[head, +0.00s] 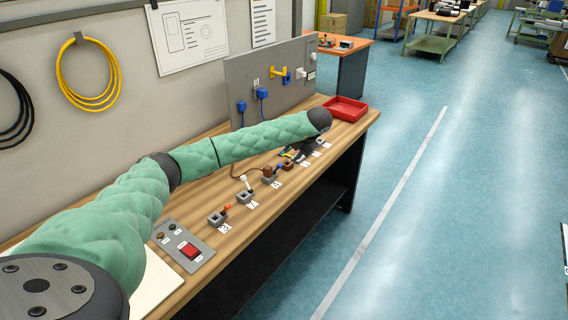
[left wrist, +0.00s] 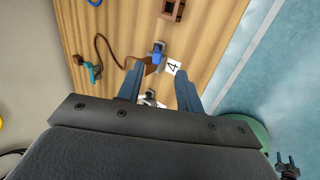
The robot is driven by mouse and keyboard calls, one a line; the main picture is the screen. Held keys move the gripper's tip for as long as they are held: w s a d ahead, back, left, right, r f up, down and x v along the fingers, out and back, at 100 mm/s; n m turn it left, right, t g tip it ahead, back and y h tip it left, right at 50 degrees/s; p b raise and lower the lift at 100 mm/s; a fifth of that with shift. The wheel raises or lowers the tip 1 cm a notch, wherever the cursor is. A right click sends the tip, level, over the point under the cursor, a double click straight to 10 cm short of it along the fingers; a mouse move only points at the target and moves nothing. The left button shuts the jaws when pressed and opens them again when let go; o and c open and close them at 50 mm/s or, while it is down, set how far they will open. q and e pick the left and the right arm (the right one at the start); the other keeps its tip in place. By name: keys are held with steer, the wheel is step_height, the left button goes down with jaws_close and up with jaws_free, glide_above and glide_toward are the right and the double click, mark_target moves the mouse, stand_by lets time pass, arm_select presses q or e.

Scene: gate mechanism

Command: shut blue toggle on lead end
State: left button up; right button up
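A blue toggle (left wrist: 158,52) stands on a small grey holder beside the label 4 (left wrist: 173,67) in the left wrist view. A brown lead end (left wrist: 150,69) sits at that holder, with a brown cable (left wrist: 104,47) running from it to a teal plug. My left gripper (left wrist: 158,80) is open, its two blue-grey fingers apart, with the lead end and toggle just beyond and between the tips. I cannot tell whether anything touches. In the head view my left gripper (head: 303,148) is over the bench row, partly hidden by its arm.
Small labelled fixtures, including a white toggle (head: 245,183) and an orange one (head: 226,207), line the wooden bench's (head: 240,235) front edge. A grey upright panel (head: 270,85) with blue plugs stands behind. A red tray (head: 345,109) sits at the far end. A red-button box (head: 190,249) is nearer.

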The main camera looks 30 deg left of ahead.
mark_target(281, 164)
arm_select(q)
steer(key=shift+s+p+x, duration=0.2)
steer(key=shift+p+x, duration=0.7)
steer(key=shift+x, duration=1.05)
steer(key=shift+s+p+x, duration=0.15)
steer(key=shift+p+x, duration=0.7)
steer(key=shift+x, duration=1.15)
arm_select(e)
steer(key=s+d+f, duration=0.3)
steer(key=f, duration=0.3)
arm_select(q)
steer(key=shift+a, duration=0.1)
arm_select(e)
steer(key=shift+f, duration=0.1)
arm_select(q)
jaws_close()
arm_select(e)
steer(key=shift+s, duration=0.1)
